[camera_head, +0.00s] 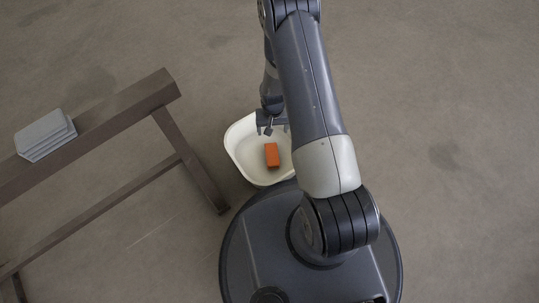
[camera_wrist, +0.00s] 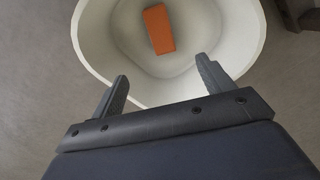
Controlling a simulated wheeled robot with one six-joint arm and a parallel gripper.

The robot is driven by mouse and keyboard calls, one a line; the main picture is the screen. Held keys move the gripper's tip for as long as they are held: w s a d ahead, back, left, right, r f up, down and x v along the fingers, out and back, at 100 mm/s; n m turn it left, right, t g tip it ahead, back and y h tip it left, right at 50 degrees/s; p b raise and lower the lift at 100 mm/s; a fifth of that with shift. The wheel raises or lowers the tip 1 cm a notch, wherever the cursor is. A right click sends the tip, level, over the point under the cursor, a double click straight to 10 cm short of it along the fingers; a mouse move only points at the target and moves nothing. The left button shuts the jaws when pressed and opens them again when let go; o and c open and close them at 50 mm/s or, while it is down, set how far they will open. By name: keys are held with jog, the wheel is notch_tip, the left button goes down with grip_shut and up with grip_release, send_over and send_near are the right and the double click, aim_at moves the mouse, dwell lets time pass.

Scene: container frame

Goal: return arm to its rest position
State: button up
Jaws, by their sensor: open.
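My gripper (camera_head: 271,128) is open and empty above the back part of a white bin. It also shows in the wrist view (camera_wrist: 162,88), with its two fingers apart over the bin's near rim. The white bin (camera_head: 239,149) stands on the floor in front of my base and also shows in the wrist view (camera_wrist: 97,52). An orange block (camera_head: 272,155) lies inside the bin on its bottom, apart from the fingers. The wrist view shows the same block (camera_wrist: 159,29) beyond the fingertips. My arm hides part of the bin's right side in the head view.
A brown wooden frame (camera_head: 118,112) with legs stands at the left. Grey stacked plates (camera_head: 45,136) lie on its top beam. The floor (camera_head: 450,120) on the right is clear.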

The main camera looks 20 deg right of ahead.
notch_tip(320, 180, down, 11)
jog(key=b, duration=0.4)
notch_tip(320, 180, up, 5)
jog(key=p, duration=0.2)
jog(key=shift+p, duration=0.3)
notch_tip(320, 180, down, 4)
jog(key=f+b, duration=0.1)
jog(key=b, duration=0.2)
notch_tip(320, 180, up, 12)
jog(key=p, duration=0.5)
notch_tip(320, 180, down, 12)
jog(key=b, duration=0.5)
jog(key=s+r+n+p, duration=0.1)
jog(key=s+r+p, duration=0.2)
jog(key=r+p, duration=3.3)
notch_tip(320, 180, up, 10)
jog(key=shift+s+f+n, duration=0.1)
jog(key=shift+s+n, duration=0.05)
jog(key=shift+n, duration=0.15)
